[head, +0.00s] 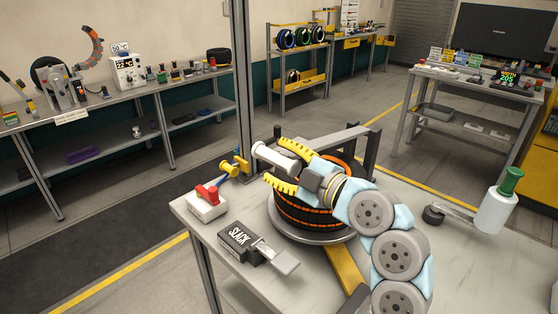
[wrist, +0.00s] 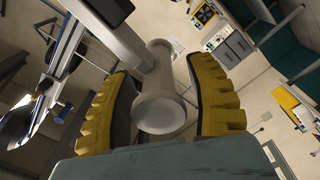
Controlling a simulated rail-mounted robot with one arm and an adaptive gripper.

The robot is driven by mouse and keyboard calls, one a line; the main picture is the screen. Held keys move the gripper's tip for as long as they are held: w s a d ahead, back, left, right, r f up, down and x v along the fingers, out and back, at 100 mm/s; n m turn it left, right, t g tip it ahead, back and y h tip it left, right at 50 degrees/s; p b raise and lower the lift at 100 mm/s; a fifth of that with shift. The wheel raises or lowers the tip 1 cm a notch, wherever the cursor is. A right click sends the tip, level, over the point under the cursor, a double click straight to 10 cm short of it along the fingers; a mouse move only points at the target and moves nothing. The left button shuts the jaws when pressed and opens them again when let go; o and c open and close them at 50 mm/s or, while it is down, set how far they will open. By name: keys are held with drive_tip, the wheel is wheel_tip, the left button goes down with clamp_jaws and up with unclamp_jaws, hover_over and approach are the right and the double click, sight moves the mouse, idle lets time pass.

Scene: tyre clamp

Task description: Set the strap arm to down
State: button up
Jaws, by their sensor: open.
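The strap arm (head: 335,137) is a dark grey bar that stands raised behind and above a black tyre (head: 300,214) with orange bands. A pale cylindrical handle (head: 274,160) seems to belong to it. My gripper (head: 277,166) is open, its two yellow ribbed fingers around the handle. In the wrist view, the handle (wrist: 160,100) lies between the fingers, with visible gaps on both sides, and the dark bar (wrist: 103,25) runs off to the upper left.
The tyre sits on a round metal plate (head: 318,240) on the bench (head: 450,225). A box marked SLACK (head: 238,240) with a lever and a white box with a red knob (head: 207,196) stand at its left. A green-topped bottle-like thing (head: 497,205) is at right.

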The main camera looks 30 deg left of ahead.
drive_tip(key=v, duration=1.2)
